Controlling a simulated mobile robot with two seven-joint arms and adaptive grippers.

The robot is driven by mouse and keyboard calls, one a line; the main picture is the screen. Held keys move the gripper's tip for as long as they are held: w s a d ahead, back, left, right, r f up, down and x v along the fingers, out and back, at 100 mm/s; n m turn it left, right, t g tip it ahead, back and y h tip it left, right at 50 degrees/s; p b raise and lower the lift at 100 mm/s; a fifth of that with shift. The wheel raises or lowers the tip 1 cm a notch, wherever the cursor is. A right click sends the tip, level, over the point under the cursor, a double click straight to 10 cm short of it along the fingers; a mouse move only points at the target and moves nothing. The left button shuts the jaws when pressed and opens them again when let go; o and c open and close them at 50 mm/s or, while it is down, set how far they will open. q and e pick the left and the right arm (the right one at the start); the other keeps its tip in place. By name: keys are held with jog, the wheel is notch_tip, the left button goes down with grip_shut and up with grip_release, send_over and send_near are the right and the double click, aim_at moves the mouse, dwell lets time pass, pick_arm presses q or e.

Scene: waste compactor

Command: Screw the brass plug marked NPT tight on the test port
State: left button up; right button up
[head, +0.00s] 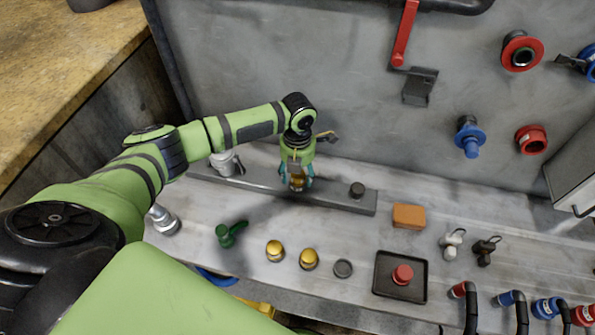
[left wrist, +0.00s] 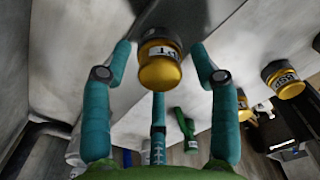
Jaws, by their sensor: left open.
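My left gripper (head: 297,182) is open above the grey rail (head: 335,201) at the back of the bench. Its three teal fingers (left wrist: 159,62) stand around a brass plug (left wrist: 160,72) in the left wrist view, with gaps between them and the plug. The plug's white label is partly seen and ends in "PT". The plug sits against a dark part at the rail; its thread and the test port are hidden. In the head view a bit of this plug (head: 297,181) shows between the fingers. My right gripper is not in view.
Two more brass plugs stand on the bench, a left one (head: 275,250) and a right one (head: 309,258); one (left wrist: 288,84) reads "BSP" in the left wrist view. Nearby are a green handled part (head: 231,234), a grey cap (head: 343,268), an orange block (head: 408,216) and a black tray (head: 386,286).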

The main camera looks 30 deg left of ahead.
pick_arm(q)
jog(key=n+p, duration=0.2)
jog(key=shift+r+n, duration=0.2)
jog(key=shift+n, duration=0.1)
jog(key=n+p, duration=0.1)
jog(key=n, duration=0.1)
jog(key=shift+f+n, duration=0.15)
jog(key=shift+n, duration=0.15)
jog(key=shift+n+p, duration=0.35)
jog(key=shift+n, duration=0.05)
jog(key=n, duration=0.2)
jog(key=shift+f+n, duration=0.1)
jog(key=shift+n, duration=0.3)
jog(key=n, duration=0.4)
jog(key=shift+d+n, duration=0.1)
jog(key=shift+n, duration=0.2)
jog(key=n, duration=0.7)
